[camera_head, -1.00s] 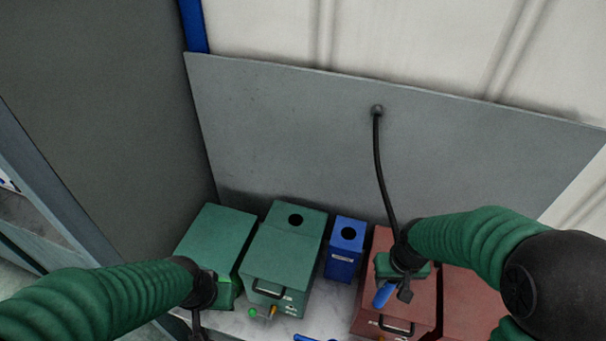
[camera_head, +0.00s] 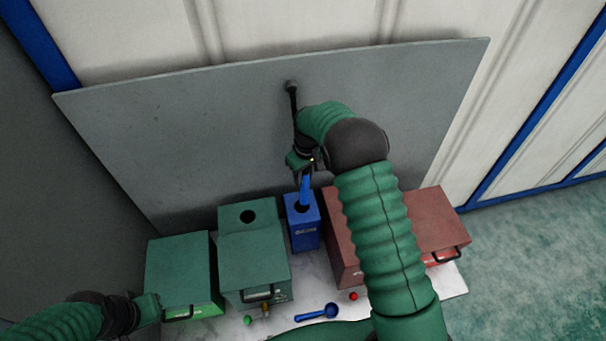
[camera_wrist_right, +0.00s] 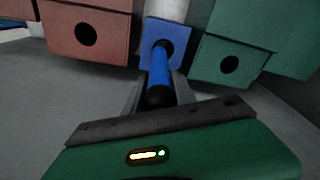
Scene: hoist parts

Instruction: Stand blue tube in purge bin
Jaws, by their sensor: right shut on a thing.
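My right gripper (camera_head: 305,172) is shut on the blue tube (camera_head: 305,190) and holds it upright above the blue purge bin (camera_head: 304,236). The bin is a small blue box with a round hole in its top. In the right wrist view the tube (camera_wrist_right: 159,72) runs from the jaws toward the bin (camera_wrist_right: 178,31), and its far end overlaps the dark hole. I cannot tell how far the tube is inside. My left gripper (camera_head: 148,308) is at the lower left, by the front of a green box, and its jaws are not clear.
Green boxes (camera_head: 180,268) (camera_head: 254,262) stand left of the bin, and red boxes (camera_head: 343,245) (camera_head: 438,222) stand right of it. A blue spoon-like tool (camera_head: 318,313), a green ball (camera_head: 248,320) and a red ball (camera_head: 353,296) lie at the front. A grey panel (camera_head: 180,130) stands behind.

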